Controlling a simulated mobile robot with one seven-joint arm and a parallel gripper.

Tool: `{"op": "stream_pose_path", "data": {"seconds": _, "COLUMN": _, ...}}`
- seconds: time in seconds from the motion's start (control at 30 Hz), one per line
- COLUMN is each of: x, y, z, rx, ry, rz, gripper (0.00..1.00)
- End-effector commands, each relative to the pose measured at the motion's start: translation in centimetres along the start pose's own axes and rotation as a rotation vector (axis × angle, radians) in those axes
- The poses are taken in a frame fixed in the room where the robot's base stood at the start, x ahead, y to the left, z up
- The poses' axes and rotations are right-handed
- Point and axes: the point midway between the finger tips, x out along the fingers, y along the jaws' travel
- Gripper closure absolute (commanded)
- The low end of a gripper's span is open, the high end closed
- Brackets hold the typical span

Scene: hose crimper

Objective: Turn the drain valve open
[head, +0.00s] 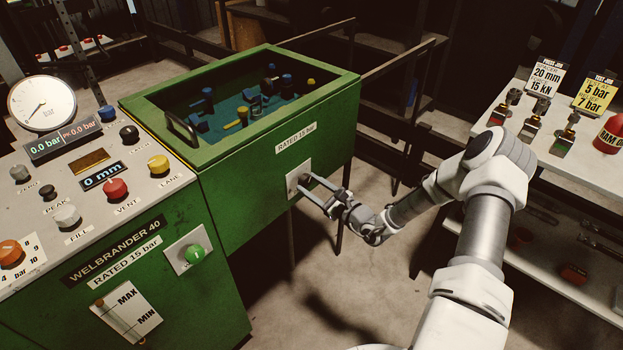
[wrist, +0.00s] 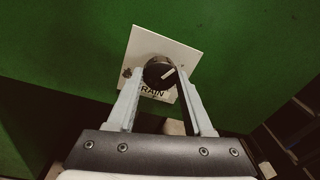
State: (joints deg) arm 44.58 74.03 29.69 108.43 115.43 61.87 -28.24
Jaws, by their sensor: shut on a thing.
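The drain valve is a round black knob (wrist: 157,73) with a white pointer line, on a white plate (wrist: 168,45) lettered "RAIN", the first letter being hidden by a finger. In the wrist view the pointer slants up to the right. The plate (head: 293,180) sits on the front of the green tank in the head view. My gripper (wrist: 160,80) has one finger on each side of the knob and is shut on it. In the head view my gripper (head: 304,186) reaches the plate from the right, and its fingers partly hide the knob.
The green tank (head: 235,205) is rated 15 bar and holds fittings inside. The control panel (head: 45,185) with a gauge (head: 42,103) and several knobs is at left. A green knob (head: 194,254) is on the lower cabinet. A white bench (head: 590,165) with fittings stands at right.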

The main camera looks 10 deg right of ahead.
Motion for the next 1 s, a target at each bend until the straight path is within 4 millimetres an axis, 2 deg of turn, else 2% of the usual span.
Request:
{"op": "stream_pose_path", "data": {"seconds": 0.7, "x": -0.06, "y": -0.13, "z": 0.25, "rx": 0.676, "ry": 0.037, "rz": 0.035, "gripper": 1.0}}
{"op": "stream_pose_path", "data": {"seconds": 1.0, "x": -0.05, "y": -0.12, "z": 0.15, "rx": 0.91, "ry": 0.05, "rz": 0.048, "gripper": 1.0}}
